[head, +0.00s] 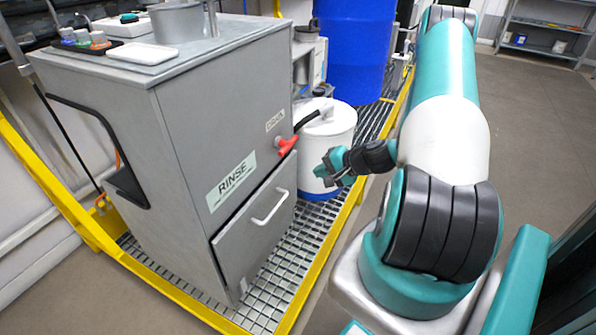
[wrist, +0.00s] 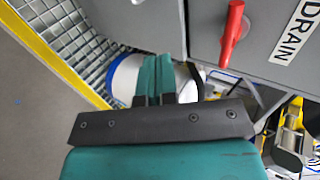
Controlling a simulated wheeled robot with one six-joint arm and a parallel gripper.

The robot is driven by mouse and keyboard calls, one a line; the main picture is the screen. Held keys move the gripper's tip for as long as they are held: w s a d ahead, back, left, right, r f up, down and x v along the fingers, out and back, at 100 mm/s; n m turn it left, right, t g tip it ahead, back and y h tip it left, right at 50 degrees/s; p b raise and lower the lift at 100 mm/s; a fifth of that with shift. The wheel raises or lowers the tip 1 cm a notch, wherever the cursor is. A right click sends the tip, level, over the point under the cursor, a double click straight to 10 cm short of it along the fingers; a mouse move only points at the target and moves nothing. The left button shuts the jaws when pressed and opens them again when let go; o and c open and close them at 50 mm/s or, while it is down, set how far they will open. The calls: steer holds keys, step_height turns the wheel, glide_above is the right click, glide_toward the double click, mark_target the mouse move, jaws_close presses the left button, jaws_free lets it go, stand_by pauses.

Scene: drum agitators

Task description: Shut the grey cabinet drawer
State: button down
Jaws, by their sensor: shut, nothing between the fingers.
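The grey cabinet (head: 135,135) stands at the left in the head view. Its drawer (head: 240,235) is low on the front, below the RINSE label, with a white bar handle (head: 270,207). The drawer front looks close to the cabinet face; I cannot tell how wide any gap is. In the wrist view the drawer front (wrist: 155,28) is at the top, left of a dark seam. My gripper (head: 328,172) is shut and empty, to the right of the drawer and apart from its handle. Its teal fingers (wrist: 155,80) are together in the wrist view.
A red valve handle (head: 288,146) sticks out above the drawer; it also shows in the wrist view (wrist: 233,30). A white drum (head: 330,130) stands behind my gripper, and a blue drum (head: 350,50) farther back. A yellow-edged grating (head: 270,295) runs below the cabinet.

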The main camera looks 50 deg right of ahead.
steer(key=s+a+r+g+p, duration=0.1)
steer(key=s+a+g, duration=0.1)
steer(key=a, duration=0.5)
glide_toward(269, 188)
steer(key=x, duration=0.6)
steer(key=shift+s+a+f, duration=0.2)
steer(key=shift+s, duration=0.15)
steer(key=shift+w+a, duration=0.1)
steer(key=shift+w, duration=0.35)
